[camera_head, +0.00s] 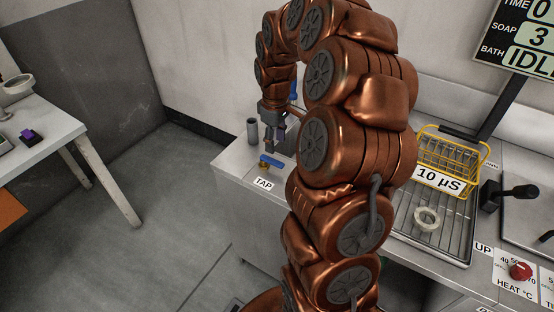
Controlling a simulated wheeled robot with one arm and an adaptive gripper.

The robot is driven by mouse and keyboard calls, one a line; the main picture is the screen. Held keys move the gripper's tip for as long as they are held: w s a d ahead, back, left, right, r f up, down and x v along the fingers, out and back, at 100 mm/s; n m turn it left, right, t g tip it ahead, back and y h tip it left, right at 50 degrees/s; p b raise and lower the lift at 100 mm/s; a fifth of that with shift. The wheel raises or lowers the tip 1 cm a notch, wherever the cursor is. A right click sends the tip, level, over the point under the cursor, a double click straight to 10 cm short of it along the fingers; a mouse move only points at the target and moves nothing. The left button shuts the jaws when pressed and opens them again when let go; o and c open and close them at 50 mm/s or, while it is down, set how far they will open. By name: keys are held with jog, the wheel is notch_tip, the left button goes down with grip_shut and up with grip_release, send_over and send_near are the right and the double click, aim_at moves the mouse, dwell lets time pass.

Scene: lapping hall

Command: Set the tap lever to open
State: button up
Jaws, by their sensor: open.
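The tap lever (270,160) is a small blue bar on a brass body (264,167), on the left part of the pale counter just behind the TAP label (263,184). My gripper (268,148) points down close above the lever, with its jaws open and nothing seen between them. I cannot tell whether a fingertip touches the lever. My copper arm hides the counter to the right of the tap.
A grey cylinder (252,131) stands left of my gripper. A yellow wire basket (448,150), a drain rack (405,222) with a pale ring (427,219), and a red HEAT knob (520,270) are on the right. A side table (70,125) stands left, with open floor between.

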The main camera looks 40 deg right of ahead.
aim_at(277, 162)
jog(key=shift+w+d+f, duration=0.15)
jog(key=shift+d+f, duration=0.3)
jog(key=shift+f+p, duration=1)
jog(key=shift+f, duration=2.7)
jog(key=shift+c, duration=0.2)
grip_shut()
